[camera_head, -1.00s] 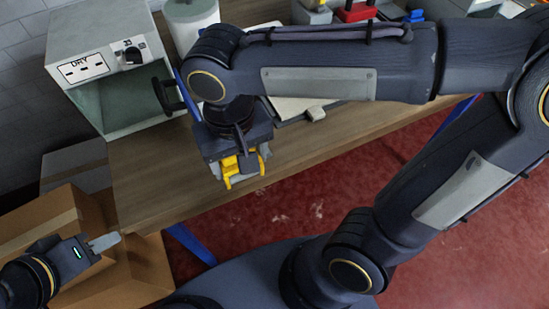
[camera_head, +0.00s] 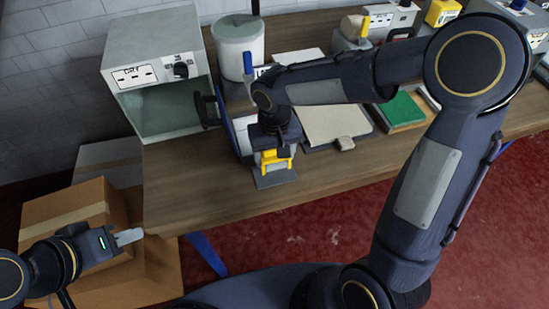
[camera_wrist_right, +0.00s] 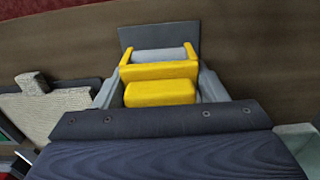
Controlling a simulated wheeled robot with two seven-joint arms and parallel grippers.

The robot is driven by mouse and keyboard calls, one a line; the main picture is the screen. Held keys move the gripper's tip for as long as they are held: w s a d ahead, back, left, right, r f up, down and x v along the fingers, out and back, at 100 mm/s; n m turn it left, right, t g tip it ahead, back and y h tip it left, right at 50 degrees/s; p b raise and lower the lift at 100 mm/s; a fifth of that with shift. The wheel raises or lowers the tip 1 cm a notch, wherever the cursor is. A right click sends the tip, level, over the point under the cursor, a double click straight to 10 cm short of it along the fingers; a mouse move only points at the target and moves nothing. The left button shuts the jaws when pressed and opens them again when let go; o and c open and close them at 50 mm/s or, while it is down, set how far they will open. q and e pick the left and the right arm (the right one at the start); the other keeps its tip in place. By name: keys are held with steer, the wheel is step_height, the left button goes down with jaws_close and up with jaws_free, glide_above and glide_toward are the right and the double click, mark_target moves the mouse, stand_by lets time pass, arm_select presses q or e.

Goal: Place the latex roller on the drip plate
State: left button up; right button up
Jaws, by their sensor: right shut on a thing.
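The latex roller (camera_head: 277,163) has a yellow frame and a pale grey drum. In the right wrist view, its yellow frame (camera_wrist_right: 160,72) lies between the two grey fingers of my right gripper (camera_wrist_right: 158,88), which is shut on it. The drip plate (camera_head: 275,180) is a flat dark grey sheet on the bench, and it also shows in the right wrist view (camera_wrist_right: 158,38). The roller is over the plate, overlapping its near part in the wrist view; I cannot tell whether they touch. My left gripper (camera_head: 130,237) is far left, over cardboard boxes, its finger gap unclear.
A grey dryer box (camera_head: 155,85) with its door open stands left of my right gripper. A white bucket (camera_head: 238,45) stands behind. The bench front is clear.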

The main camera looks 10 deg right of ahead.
mark_target(274, 161)
steer(key=shift+f, duration=1.3)
steer(key=shift+f, duration=0.1)
steer(key=shift+f+b, duration=0.15)
steer(key=shift+b, duration=0.15)
steer(key=o, duration=1.2)
step_height(274, 161, up, 12)
steer(key=shift+f, duration=0.1)
steer(key=shift+s+r, duration=0.1)
steer(key=shift+r, duration=0.3)
